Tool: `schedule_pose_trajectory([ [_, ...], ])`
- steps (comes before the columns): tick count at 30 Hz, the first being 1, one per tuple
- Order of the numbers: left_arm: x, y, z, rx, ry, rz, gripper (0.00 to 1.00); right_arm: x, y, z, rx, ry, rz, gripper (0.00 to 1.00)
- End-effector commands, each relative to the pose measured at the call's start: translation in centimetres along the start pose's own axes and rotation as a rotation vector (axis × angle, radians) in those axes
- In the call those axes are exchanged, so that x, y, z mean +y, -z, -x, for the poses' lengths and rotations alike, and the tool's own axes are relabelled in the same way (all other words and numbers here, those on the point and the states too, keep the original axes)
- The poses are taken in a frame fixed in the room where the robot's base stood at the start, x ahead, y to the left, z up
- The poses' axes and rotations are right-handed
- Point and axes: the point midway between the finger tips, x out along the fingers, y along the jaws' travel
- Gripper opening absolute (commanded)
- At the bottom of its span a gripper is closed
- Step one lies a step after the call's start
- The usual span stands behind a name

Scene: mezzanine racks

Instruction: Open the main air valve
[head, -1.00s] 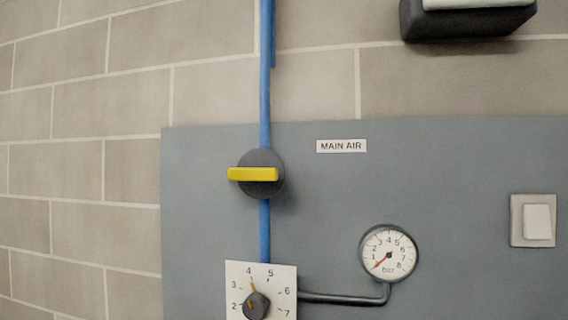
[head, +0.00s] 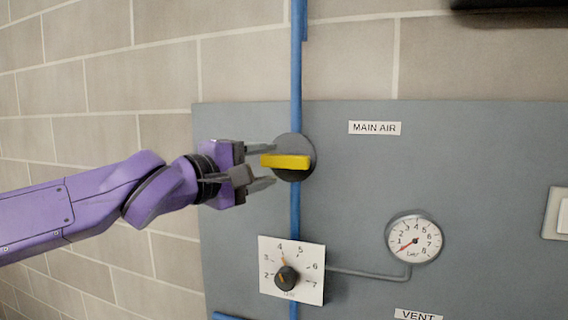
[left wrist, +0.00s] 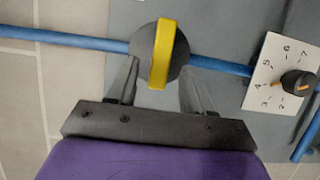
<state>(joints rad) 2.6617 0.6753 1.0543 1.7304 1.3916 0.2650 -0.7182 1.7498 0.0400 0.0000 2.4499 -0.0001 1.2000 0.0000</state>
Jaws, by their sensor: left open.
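The main air valve has a yellow lever handle (head: 285,161) on a dark round body (head: 296,146), set on a vertical blue pipe (head: 295,80). The handle lies horizontal, across the pipe. A "MAIN AIR" label (head: 375,128) is to its right. My left gripper (head: 262,166) comes in from the left, open, with one finger above and one below the handle's left end. In the left wrist view the yellow handle (left wrist: 162,53) lies between the two spread fingers (left wrist: 158,85), with a gap on each side. My right gripper is not in view.
A regulator dial with a dark knob (head: 286,278) sits below the valve on a white plate. A pressure gauge (head: 415,238) is to the right, its needle low near 1. A white switch (head: 562,214) is at the right edge, a "VENT" label (head: 418,315) at the bottom.

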Motion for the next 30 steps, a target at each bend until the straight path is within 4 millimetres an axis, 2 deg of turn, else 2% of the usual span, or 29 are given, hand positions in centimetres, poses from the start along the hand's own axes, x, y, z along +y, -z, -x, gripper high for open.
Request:
schedule_pose_trajectory([
  [3,-0.1,-0.1,-2.8,-0.001,0.003,-0.002,0.51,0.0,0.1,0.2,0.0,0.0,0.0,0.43],
  [7,0.0,0.0,-4.8,0.0,0.002,0.001,0.51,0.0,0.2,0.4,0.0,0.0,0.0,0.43],
  [12,-0.1,0.0,-5.9,0.0,0.001,0.001,0.51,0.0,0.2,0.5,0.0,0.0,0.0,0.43],
  [18,-0.1,0.0,-5.9,0.0,0.002,0.0,0.51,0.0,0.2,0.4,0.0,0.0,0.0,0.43],
  [20,-0.1,0.0,-5.9,0.0,0.002,0.0,0.35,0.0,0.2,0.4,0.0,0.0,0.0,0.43],
  [21,-0.1,0.0,-5.9,0.0,0.002,0.0,0.22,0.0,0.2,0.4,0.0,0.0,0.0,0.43],
  [23,-0.1,0.0,-5.9,0.0,0.002,0.0,0.02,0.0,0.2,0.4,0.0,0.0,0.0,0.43],
  [30,-0.3,0.0,-5.9,0.0,-0.001,0.008,0.0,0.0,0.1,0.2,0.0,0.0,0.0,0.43],
])
